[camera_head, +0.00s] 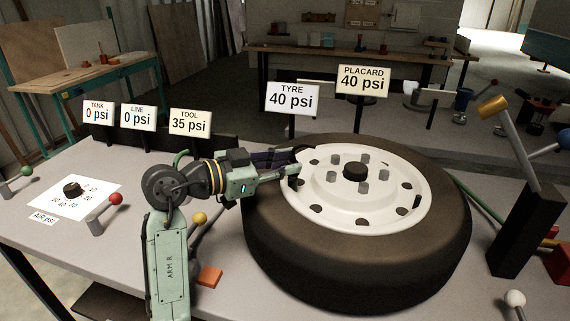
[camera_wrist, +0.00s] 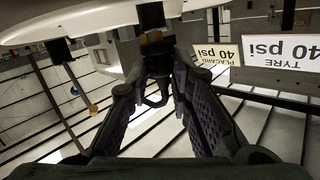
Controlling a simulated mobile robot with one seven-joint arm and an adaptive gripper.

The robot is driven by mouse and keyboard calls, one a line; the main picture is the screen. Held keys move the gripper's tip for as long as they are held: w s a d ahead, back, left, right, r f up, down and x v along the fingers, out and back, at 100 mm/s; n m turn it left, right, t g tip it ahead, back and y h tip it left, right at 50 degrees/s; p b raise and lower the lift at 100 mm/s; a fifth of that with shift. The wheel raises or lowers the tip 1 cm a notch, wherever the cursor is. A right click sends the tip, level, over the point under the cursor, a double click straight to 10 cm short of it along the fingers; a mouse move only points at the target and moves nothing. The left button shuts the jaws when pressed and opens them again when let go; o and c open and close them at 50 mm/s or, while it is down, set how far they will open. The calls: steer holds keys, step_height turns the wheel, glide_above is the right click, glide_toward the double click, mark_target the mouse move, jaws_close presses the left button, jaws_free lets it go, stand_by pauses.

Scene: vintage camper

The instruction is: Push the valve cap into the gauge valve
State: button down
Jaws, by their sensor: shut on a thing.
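My gripper (camera_head: 292,165) is at the left edge of the white wheel rim (camera_head: 335,213), reaching in over the tyre (camera_head: 310,270). In the wrist view its two fingers (camera_wrist: 158,60) close in on a small dark and brass-coloured piece (camera_wrist: 154,46), which looks like the valve cap. A dark stub (camera_wrist: 151,15) sticks out from the rim just beyond the fingertips, in line with that piece. It looks like the valve, and I cannot tell whether the two touch. In the head view the fingertips hide both. A dark loop (camera_wrist: 158,98) shows between the fingers.
Signs read TYRE 40 psi (camera_head: 292,98), PLACARD 40 psi (camera_head: 362,80) and TOOL 35 psi (camera_head: 190,122); TANK and LINE read 0 psi. A dial (camera_head: 72,189) and ball-topped levers stand left. A dark post (camera_head: 518,235) with a lever stands right of the tyre.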

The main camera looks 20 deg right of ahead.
steer(key=shift+f+b, duration=0.65)
stand_by(0.4)
steer(key=c, duration=1.4)
jaws_free()
steer(key=shift+o, duration=0.2)
